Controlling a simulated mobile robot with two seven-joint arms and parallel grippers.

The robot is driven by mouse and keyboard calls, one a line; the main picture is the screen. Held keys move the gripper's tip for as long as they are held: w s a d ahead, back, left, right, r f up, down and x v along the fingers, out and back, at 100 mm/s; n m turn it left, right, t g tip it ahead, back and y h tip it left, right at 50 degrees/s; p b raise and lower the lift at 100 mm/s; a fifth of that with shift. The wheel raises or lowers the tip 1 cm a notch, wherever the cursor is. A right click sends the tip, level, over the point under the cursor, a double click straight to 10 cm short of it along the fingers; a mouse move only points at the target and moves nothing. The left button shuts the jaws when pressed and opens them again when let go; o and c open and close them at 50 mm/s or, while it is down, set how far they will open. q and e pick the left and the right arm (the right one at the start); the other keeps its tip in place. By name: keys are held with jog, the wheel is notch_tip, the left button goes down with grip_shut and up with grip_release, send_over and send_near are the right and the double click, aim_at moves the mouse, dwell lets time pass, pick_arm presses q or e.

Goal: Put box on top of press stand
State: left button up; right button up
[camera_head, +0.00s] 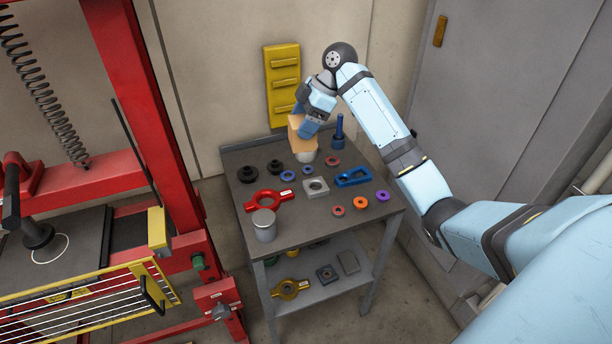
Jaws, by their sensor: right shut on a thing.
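A tan box (299,141) is at the back of the grey work table (233,160). My right gripper (309,129) reaches down from above and is shut on the box, hiding part of it. The box appears just above or beside a small pale cylinder (307,156); I cannot tell whether they touch. The red press frame (165,120) stands at the left, with a dark flat bed (75,275) and a dark round-footed ram (37,235). My left gripper is not in view.
The table holds several coloured rings, a red two-handled part (268,200), a blue slotted part (353,177) and a grey canister (264,225). A lower shelf (330,285) holds more parts. A yellow wire guard (90,295) fronts the press. A yellow rack (282,85) hangs behind.

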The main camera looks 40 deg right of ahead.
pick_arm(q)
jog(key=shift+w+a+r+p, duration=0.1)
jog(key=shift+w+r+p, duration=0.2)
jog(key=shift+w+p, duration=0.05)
pick_arm(e)
jog(key=shift+n+g, duration=0.4)
jog(key=shift+n, duration=0.5)
jog(key=shift+s+a+f, duration=0.45)
jog(key=shift+s+f, duration=0.2)
jog(key=shift+f, duration=3.4)
jog(key=shift+s+a+f, duration=0.45)
jog(key=shift+s+f, duration=0.25)
jog(key=shift+f, duration=3.35)
jog(key=shift+s+a+f, duration=0.45)
jog(key=shift+s+f, duration=0.2)
jog(key=shift+f, duration=3.4)
jog(key=shift+f, duration=0.1)
jog(key=o, duration=1.1)
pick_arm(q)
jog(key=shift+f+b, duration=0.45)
pick_arm(e)
jog(key=v, duration=1.2)
jog(key=shift+s, duration=0.1)
